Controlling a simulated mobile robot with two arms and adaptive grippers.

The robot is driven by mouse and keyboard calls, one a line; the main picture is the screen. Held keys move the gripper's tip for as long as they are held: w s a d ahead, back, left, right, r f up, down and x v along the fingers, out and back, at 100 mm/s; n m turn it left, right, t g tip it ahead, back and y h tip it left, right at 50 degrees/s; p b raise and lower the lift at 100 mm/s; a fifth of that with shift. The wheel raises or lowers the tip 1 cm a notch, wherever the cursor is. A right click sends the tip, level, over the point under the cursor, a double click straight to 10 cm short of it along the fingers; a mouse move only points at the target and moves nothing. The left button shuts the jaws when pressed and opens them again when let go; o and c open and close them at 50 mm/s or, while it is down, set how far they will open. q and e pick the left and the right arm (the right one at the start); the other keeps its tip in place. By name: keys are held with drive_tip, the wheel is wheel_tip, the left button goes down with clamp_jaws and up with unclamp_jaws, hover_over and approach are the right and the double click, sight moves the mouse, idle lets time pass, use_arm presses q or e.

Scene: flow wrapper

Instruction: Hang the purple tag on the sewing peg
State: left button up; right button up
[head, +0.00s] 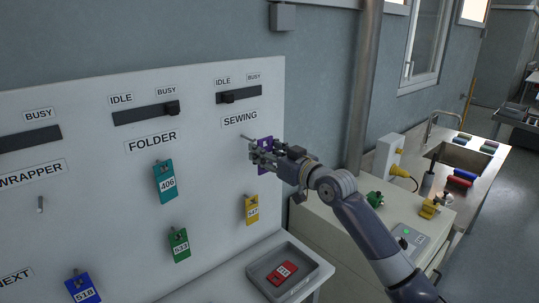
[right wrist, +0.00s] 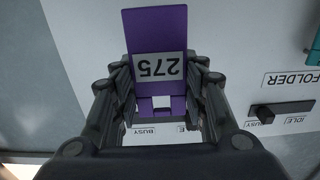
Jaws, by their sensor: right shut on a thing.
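The purple tag (head: 263,168) is held in my right gripper (head: 256,150) in front of the white board, below the SEWING label. In the right wrist view the purple tag (right wrist: 155,22) shows its number, 275, upside down between the fingers of my right gripper (right wrist: 160,95). The sewing peg (head: 243,137) sticks out just left of the fingertips. The fingers hide part of the tag and its top, so I cannot tell whether it touches the peg. My left gripper is out of view.
The white board (head: 90,110) carries a teal tag (head: 164,184), a green tag (head: 179,245), a blue tag (head: 83,290) and a yellow tag (head: 251,210) on pegs. A grey tray (head: 312,267) holding a red tag (head: 284,273) sits below right. A vertical pipe (head: 362,80) stands behind my right arm.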

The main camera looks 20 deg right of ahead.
sight(242, 143)
drive_tip(key=shift+b+x, duration=0.9)
drive_tip(key=shift+x, duration=1.9)
drive_tip(key=shift+w+a+f+b, duration=0.3)
drive_tip(key=shift+w+f+b, duration=0.25)
drive_tip(key=shift+f, duration=0.1)
drive_tip(key=o, duration=1.1)
drive_tip(key=v, duration=1.2)
